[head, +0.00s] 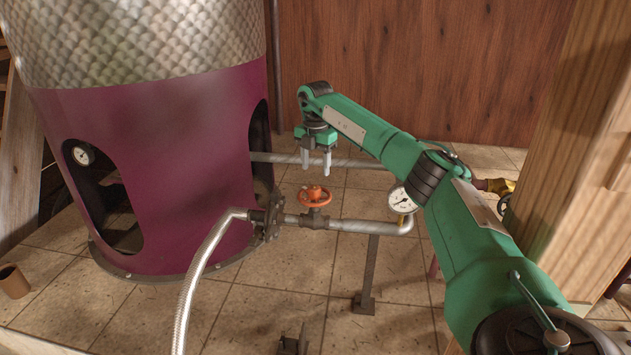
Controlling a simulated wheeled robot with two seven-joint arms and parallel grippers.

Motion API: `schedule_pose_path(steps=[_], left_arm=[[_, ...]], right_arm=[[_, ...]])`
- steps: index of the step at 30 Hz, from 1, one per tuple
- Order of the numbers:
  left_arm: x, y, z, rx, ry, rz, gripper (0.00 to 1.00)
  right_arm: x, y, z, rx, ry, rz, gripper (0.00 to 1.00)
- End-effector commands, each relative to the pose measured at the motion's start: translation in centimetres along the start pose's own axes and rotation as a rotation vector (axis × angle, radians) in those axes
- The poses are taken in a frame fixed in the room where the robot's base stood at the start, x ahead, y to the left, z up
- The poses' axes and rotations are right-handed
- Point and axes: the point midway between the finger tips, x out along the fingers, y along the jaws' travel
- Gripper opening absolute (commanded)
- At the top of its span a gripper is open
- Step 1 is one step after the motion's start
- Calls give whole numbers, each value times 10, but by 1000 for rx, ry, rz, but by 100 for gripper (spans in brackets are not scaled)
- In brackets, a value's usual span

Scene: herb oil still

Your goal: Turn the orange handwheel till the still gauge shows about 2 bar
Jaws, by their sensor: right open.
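The orange handwheel (315,196) sits on top of a valve on the horizontal pipe, right of the purple still. My right gripper (315,171) points down just above the handwheel. Its two pale fingers are apart, with nothing between them, and look clear of the wheel. A round white gauge (402,200) stands at the pipe's right end, partly beside my right arm; its needle is too small to read surely. Another small white gauge (83,155) shows at the still's left opening. I cannot tell from here which is the still gauge. My left gripper is not in view.
The purple still (170,150) fills the left side. A braided hose (200,270) curves down from the pipe flange. A post (369,275) supports the pipe. A wooden beam (590,150) stands at the right. A brown cup (13,281) is on the tiled floor at far left.

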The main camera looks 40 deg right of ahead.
Motion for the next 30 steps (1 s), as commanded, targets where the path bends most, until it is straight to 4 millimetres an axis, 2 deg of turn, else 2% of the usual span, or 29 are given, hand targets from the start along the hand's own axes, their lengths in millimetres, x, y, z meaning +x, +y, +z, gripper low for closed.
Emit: schedule_pose_path(steps=[6,10,15,23,26,30], left_arm=[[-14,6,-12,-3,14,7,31],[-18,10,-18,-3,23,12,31],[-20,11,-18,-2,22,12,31],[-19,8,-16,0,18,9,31],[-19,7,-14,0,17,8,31],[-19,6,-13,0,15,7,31]], right_arm=[[40,-1,-1,-1,1,-3,53],[57,0,0,0,1,-2,53],[68,0,0,-1,1,0,53],[70,0,0,-1,0,1,53],[70,0,0,-1,0,1,38],[70,0,0,-1,0,1,10]])
